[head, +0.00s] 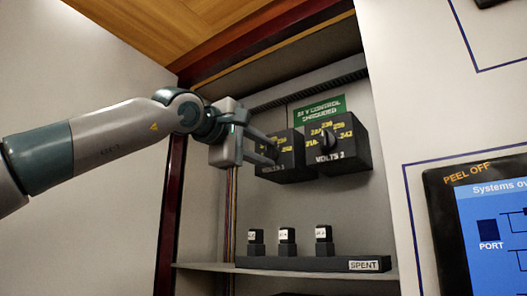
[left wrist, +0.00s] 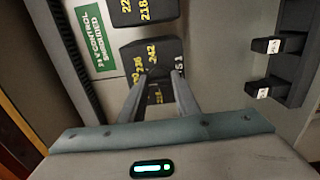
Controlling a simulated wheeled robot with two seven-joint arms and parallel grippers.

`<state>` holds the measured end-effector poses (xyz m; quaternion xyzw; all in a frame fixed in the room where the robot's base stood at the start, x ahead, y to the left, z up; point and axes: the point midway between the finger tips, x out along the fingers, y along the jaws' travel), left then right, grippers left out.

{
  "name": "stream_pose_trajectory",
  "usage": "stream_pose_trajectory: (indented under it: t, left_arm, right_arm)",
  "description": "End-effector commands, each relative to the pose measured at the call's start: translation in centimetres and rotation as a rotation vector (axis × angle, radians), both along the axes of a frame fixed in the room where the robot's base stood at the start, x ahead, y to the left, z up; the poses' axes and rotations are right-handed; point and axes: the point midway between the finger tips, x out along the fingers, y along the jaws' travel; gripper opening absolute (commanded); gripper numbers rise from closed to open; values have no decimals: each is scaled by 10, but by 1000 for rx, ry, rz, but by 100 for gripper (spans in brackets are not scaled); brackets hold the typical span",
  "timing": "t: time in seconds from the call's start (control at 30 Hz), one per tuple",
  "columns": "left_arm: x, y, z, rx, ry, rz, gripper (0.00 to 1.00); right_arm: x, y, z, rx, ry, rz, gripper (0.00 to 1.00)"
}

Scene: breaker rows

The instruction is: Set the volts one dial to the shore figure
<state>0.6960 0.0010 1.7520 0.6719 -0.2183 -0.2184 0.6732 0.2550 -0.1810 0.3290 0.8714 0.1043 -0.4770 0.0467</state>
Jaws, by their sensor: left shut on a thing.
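Two black dial boxes with yellow figures hang side by side in an open cabinet. My left gripper (head: 270,153) reaches from the left to the front of the left box (head: 294,165). In the left wrist view this box (left wrist: 170,52) has a label ending in "S 1", so it looks like volts one. My gripper's fingers (left wrist: 162,80) are shut on its knob, which they mostly hide. I cannot read where its pointer stands. Figures near 242 and 236 show around it. The right box (head: 351,157), labelled VOLTS, has a bare black knob (head: 330,140).
A green sign (head: 320,108) hangs above the boxes. Below, a shelf (head: 215,267) bears a black rack marked SPENT (head: 364,265) with three small black labelled blocks. A screen (head: 490,225) headed "Systems ov" is on the right panel. A dark red frame edge (head: 172,200) stands at left.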

Motion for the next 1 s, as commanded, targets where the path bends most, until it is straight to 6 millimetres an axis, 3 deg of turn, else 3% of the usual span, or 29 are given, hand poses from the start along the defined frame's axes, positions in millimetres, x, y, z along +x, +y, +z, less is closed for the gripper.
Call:
stream_pose_trajectory:
  t: [0.27,0.4,0.5,1.0]
  left_arm:
    - [0,-1,-2,-41,31,-1,7]
    - [0,-1,-4,-95,72,-1,7]
    - [0,-1,-4,-148,110,-2,7]
    - [0,-1,-3,-455,334,0,7]
  right_arm:
    - [9,3,0,6,-23,0,0]
    - [25,9,7,20,-67,1,0]
    - [45,27,22,50,-131,3,0]
    - [29,-2,-4,-8,31,-18,0]
